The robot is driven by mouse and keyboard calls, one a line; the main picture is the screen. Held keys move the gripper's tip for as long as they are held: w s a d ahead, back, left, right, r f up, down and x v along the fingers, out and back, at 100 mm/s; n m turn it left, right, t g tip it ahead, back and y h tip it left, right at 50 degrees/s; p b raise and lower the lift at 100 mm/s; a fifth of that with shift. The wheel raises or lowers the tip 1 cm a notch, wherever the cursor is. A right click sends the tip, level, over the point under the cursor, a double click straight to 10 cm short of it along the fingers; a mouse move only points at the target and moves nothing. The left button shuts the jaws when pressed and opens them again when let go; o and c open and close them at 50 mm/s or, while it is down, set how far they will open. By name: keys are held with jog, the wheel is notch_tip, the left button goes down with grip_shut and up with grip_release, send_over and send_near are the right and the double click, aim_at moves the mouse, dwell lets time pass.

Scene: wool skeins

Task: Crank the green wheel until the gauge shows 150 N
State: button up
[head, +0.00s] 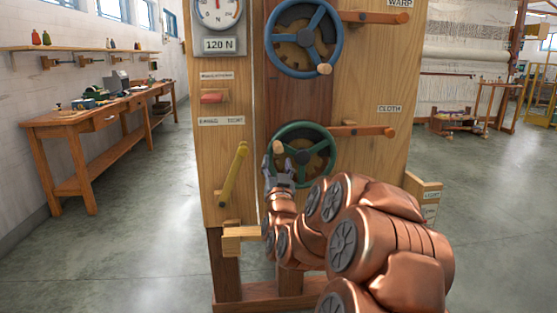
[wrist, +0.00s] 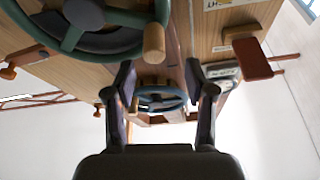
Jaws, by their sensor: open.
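The green wheel (head: 318,130) is mounted low on the wooden panel, with a pale wooden crank knob (head: 277,147) at its left side. The gauge (head: 217,14) is at the upper left of the panel, cut by the picture's top edge; its readout (head: 219,44) shows 120 N. My gripper (head: 279,165) is open, just below the knob. In the wrist view the knob (wrist: 154,43) appears above and between the spread fingertips (wrist: 160,73), with nothing gripped. The green wheel (wrist: 135,18) fills the upper left there.
A blue wheel (head: 337,37) with its own knob sits above the green one. Orange levers (head: 376,132) labelled WARP and CLOTH are to the right. A yellow lever (head: 234,175), a red handle (head: 213,97) and a protruding wooden block (head: 240,238) are to the left.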

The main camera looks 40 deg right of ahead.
aim_at(279, 151)
jog(key=shift+s+d, duration=0.25)
jog(key=shift+d, duration=0.1)
jog(key=shift+b+x, duration=0.6)
jog(key=shift+x, duration=3.25)
jog(key=shift+r, duration=0.1)
grip_shut()
